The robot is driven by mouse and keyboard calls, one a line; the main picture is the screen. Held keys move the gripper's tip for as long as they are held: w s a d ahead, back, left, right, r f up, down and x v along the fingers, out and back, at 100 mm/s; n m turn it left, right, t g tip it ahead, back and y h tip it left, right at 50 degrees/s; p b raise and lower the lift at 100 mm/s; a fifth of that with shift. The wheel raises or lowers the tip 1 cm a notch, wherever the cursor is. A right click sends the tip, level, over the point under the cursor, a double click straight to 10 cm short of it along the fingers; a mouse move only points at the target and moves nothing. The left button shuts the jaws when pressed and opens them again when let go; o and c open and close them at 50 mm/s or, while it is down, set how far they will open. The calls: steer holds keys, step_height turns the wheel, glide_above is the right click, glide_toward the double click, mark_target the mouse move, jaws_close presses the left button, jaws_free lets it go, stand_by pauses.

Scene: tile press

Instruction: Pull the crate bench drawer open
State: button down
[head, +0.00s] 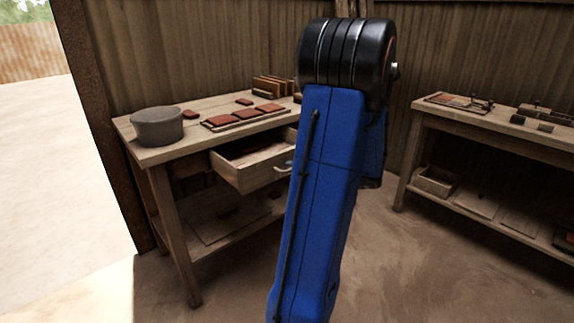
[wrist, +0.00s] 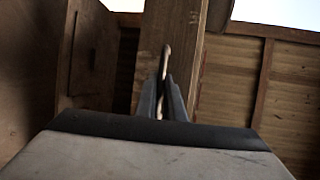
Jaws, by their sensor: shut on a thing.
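The crate bench (head: 157,153) stands at left in the head view. Its wooden drawer (head: 246,178) is pulled out, with its inside showing and something dark in it. Part of a pale metal handle (head: 284,167) shows on the drawer front, beside my blue arm. My arm hides the right part of the drawer front and my gripper in this view. In the wrist view my gripper (wrist: 165,88) is shut on the drawer handle (wrist: 165,60), in front of the wooden drawer front (wrist: 178,25).
A round grey tub (head: 157,127) and a tray of red tiles (head: 245,118) stand on the bench top. A second bench (head: 500,136) with tools stands at right. The floor (head: 385,260) between the benches is clear.

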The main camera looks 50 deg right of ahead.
steer(key=shift+s+a, duration=0.15)
steer(key=shift+s, duration=0.2)
steer(key=c, duration=2.2)
jaws_free()
steer(key=shift+o, duration=0.2)
steer(key=v, duration=1.7)
steer(key=shift+s, duration=0.1)
